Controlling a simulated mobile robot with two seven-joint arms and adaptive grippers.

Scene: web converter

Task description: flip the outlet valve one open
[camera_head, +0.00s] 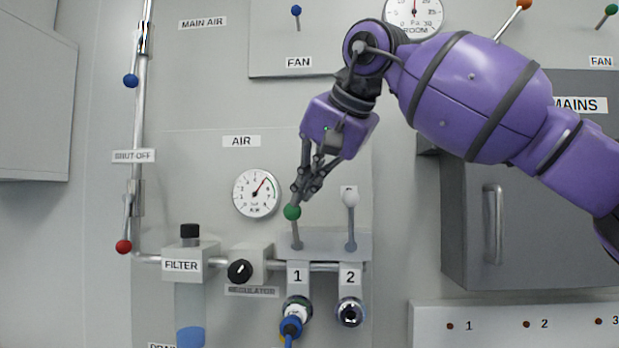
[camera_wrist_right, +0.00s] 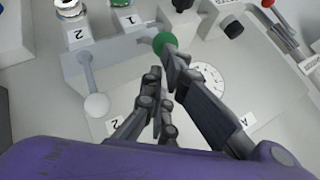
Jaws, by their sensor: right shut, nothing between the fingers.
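The outlet valve one lever has a green ball knob (camera_head: 292,212) on a short grey stem above the label 1. It points up and leans slightly left, with its knob lower than the white one beside it. My right gripper (camera_head: 299,194) is shut and empty, its fingertips right at the top of the green knob. In the right wrist view the green knob (camera_wrist_right: 165,42) shows just beyond the fingertips (camera_wrist_right: 168,66); I cannot tell whether they touch. My left gripper is in neither view.
The white-knobbed valve two lever (camera_head: 350,198) stands upright to the right. A pressure gauge (camera_head: 256,194) is on the left, above the regulator knob (camera_head: 240,271). A blue hose fitting (camera_head: 291,327) is below outlet one. A grey cabinet (camera_head: 530,220) juts out at the right.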

